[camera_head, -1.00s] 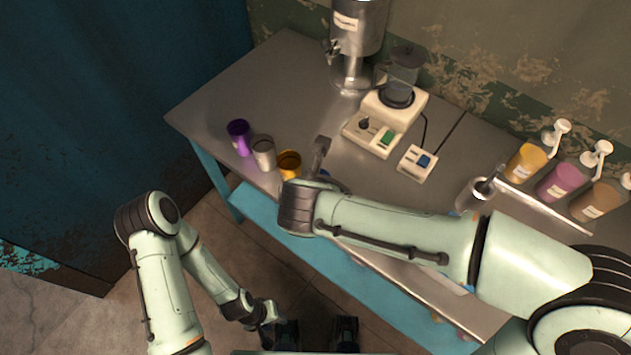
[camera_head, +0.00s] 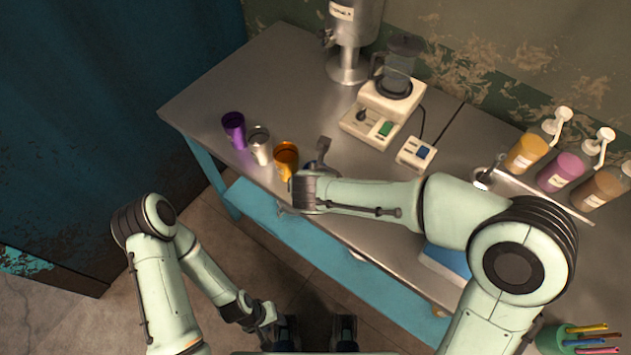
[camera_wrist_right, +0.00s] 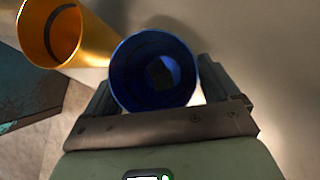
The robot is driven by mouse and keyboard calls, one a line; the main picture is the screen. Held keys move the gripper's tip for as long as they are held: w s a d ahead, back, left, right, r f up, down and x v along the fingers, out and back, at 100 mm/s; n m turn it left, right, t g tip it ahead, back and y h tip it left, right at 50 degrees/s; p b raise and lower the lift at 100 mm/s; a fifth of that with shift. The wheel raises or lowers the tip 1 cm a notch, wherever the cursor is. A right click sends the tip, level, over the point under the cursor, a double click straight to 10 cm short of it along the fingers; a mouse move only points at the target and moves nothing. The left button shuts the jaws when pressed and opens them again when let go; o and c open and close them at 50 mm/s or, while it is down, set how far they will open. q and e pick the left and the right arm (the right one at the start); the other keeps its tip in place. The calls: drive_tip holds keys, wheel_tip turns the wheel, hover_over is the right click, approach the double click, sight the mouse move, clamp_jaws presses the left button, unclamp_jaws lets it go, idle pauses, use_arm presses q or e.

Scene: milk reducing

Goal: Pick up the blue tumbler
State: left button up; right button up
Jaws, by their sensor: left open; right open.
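The blue tumbler (camera_wrist_right: 150,72) shows in the right wrist view, seen from above into its open rim. My right gripper (camera_wrist_right: 155,88) is open, with one finger on each side of the tumbler; I cannot tell whether they touch it. My left gripper (camera_head: 268,325) hangs low in front of the table, away from the tumblers, and holds nothing that I can see.
A silver tumbler (camera_head: 260,148) and a purple tumbler (camera_head: 234,130) stand left of the orange one, which is close beside the blue one. A blender (camera_head: 385,108) and a metal dispenser (camera_head: 352,40) stand behind. Pump bottles (camera_head: 562,170) stand at the right. The table's left part is clear.

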drive_tip(key=c, duration=1.1)
use_arm(q)
drive_tip(key=shift+r, duration=0.1)
use_arm(e)
drive_tip(key=shift+o, duration=0.2)
drive_tip(key=shift+r, duration=0.15)
wheel_tip(320, 180, up, 19)
drive_tip(key=p, duration=0.5)
drive_tip(key=shift+r, duration=0.15)
use_arm(q)
wheel_tip(320, 180, up, 6)
drive_tip(key=w, duration=0.3)
use_arm(e)
drive_tip(key=shift+r, duration=0.25)
